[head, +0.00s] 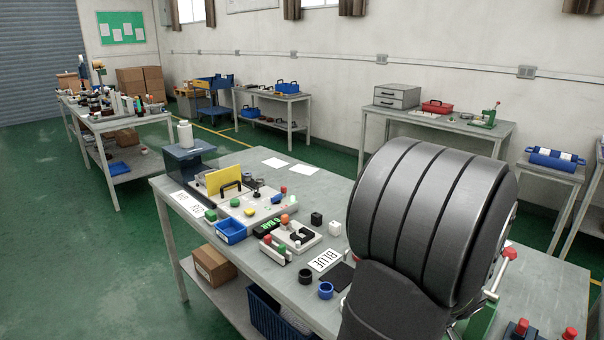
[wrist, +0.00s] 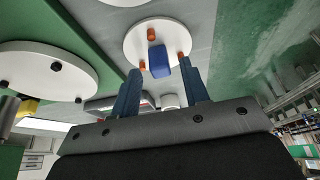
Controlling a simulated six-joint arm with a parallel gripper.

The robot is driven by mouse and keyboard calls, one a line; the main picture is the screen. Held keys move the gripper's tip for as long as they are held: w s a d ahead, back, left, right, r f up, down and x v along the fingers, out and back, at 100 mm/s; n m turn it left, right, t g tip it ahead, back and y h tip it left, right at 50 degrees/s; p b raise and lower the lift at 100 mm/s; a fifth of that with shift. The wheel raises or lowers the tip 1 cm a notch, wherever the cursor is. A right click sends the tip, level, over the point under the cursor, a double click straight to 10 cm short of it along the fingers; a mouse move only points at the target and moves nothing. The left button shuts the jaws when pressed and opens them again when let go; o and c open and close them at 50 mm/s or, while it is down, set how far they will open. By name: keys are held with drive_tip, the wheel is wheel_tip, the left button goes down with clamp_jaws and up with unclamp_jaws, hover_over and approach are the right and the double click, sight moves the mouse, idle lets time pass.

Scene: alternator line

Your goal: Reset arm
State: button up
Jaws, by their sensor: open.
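I cannot tell how far the block is from the fingers; nothing looks clamped. In the head view my large dark arm link covers the right part of the workbench (head: 225,162), and my gripper is hidden there.
Another white disc (wrist: 40,65) with dark knobs lies left in the wrist view. On the bench stand a blue tray (head: 231,231), a yellow panel (head: 224,179), a card reading BLUE (head: 325,260) and blue and black rings. Other tables line the wall.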

drive_tip(key=v, duration=1.1)
drive_tip(key=x, duration=1.3)
drive_tip(key=shift+s+f, duration=0.1)
wheel_tip(320, 180, up, 5)
drive_tip(key=shift+r, duration=0.1)
drive_tip(key=s+d+r, duration=0.6)
drive_tip(key=s+r, duration=0.1)
drive_tip(key=s, duration=0.4)
drive_tip(key=w+a+f+m+h, duration=0.1)
drive_tip(key=w+a+f+m, duration=0.1)
drive_tip(key=w+a, duration=0.4)
drive_tip(key=w+a+f+m+h, duration=0.1)
drive_tip(key=w+a+m, duration=0.4)
drive_tip(key=w, duration=0.7)
drive_tip(key=w+a+f+m+t+h, duration=0.1)
drive_tip(key=w+a+f+m, duration=0.2)
drive_tip(key=w+a, duration=0.4)
drive_tip(key=shift+w+h, duration=0.4)
drive_tip(key=shift+w, duration=0.8)
drive_tip(key=shift+w+a+f+m, duration=0.1)
drive_tip(key=shift+w+a+m, duration=0.35)
drive_tip(key=shift+a, duration=0.35)
